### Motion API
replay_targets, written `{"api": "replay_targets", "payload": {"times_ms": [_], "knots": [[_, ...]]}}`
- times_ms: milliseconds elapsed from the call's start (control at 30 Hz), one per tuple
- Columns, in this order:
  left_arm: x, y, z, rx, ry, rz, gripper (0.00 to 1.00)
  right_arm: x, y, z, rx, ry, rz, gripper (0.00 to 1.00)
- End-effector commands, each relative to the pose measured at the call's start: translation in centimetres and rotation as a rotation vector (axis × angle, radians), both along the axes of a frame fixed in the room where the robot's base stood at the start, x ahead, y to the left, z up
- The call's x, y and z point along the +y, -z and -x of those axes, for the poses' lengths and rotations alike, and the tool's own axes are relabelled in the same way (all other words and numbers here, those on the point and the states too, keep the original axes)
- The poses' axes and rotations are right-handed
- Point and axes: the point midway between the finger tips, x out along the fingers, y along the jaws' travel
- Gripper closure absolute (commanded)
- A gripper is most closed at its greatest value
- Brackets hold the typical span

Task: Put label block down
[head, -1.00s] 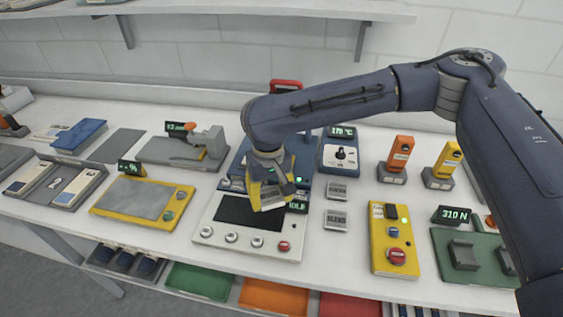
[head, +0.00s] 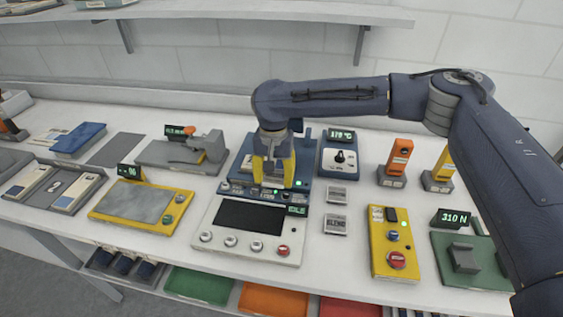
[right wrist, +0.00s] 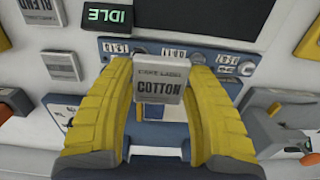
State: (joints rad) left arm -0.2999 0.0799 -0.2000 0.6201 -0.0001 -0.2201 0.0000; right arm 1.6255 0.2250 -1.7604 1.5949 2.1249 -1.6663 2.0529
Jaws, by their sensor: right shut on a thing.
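My right gripper (head: 272,178) points down over the blue machine (head: 245,170), just behind the white control panel (head: 215,243). In the right wrist view its yellow fingers (right wrist: 157,82) are shut on a small grey label block marked COTTON (right wrist: 157,88). The head view does not show the block clearly between the fingers. From these views I cannot tell whether the block touches the machine. Another label block (head: 337,193) and one marked BLEND (head: 335,224) lie on the table to the right of the panel. My left gripper is not in view.
The panel has a dark screen and a small IDLE display (head: 297,211). A dial box (head: 340,157) stands behind the loose blocks. A yellow button box (head: 393,245) is to the right, a yellow scale (head: 140,205) to the left. White table shows between them.

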Motion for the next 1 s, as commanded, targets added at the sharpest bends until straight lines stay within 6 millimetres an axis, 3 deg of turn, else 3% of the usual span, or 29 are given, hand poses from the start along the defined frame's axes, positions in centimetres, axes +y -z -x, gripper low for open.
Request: {"api": "replay_targets", "payload": {"times_ms": [200, 433, 767, 1000], "knots": [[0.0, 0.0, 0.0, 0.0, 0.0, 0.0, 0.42, -0.9, 0.1, -4.8, 0.0, 0.005, 0.0, 0.77], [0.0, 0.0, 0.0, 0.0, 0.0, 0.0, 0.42, -1.6, 0.0, -8.4, 0.0, 0.001, 0.0, 0.77], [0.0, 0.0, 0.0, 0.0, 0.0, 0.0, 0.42, -1.9, 0.1, -10.0, 0.0, -0.002, 0.001, 0.77], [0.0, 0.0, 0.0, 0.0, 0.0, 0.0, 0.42, -1.9, 2.1, -10.0, 0.002, -0.002, 0.002, 0.77]]}}
